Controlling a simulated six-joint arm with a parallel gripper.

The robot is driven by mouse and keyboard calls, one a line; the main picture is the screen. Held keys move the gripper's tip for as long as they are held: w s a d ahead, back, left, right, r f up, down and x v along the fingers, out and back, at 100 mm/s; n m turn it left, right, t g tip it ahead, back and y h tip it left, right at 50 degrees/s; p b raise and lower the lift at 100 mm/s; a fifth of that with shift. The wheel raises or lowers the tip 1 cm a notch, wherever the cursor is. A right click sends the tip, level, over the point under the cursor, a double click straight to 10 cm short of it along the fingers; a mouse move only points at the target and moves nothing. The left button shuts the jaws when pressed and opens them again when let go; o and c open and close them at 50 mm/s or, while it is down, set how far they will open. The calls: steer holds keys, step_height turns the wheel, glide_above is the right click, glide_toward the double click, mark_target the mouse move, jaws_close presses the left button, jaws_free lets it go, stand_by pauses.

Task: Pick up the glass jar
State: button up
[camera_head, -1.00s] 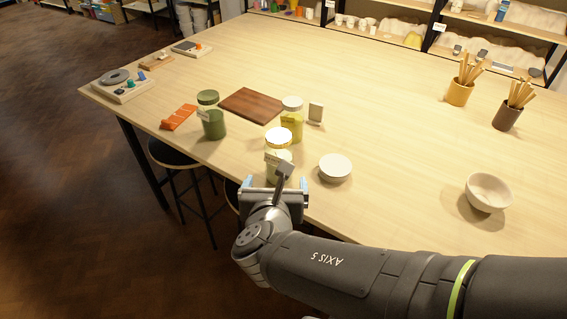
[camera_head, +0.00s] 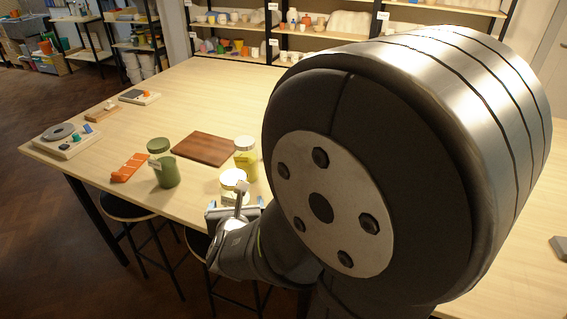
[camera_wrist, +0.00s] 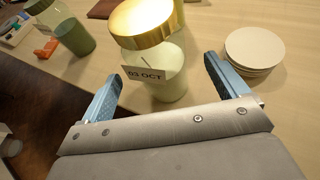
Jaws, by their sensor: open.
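A glass jar (camera_wrist: 160,85) with pale contents, a gold lid and a tag reading "03 OCT" stands upright near the table's front edge. It also shows in the head view (camera_head: 232,186), partly covered by my wrist. My gripper (camera_wrist: 162,70) is open and empty, its blue fingers reaching toward the jar from the near side, one to its left and one to its right. Whether a finger touches it I cannot tell. The gripper also shows in the head view (camera_head: 237,205). A yellow jar (camera_head: 246,163) with a white lid stands just behind.
A green jar (camera_head: 167,173) stands left of the glass jar, with an orange tray (camera_head: 130,167) farther left. A brown board (camera_head: 204,149) lies behind. A pale round stack (camera_wrist: 254,50) is to the right in the wrist view.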

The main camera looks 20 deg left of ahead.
steer(key=shift+x, duration=2.75)
steer(key=shift+a+r, duration=0.15)
steer(key=shift+r, duration=0.1)
steer(key=shift+c, duration=0.4)
steer(key=c, duration=1.5)
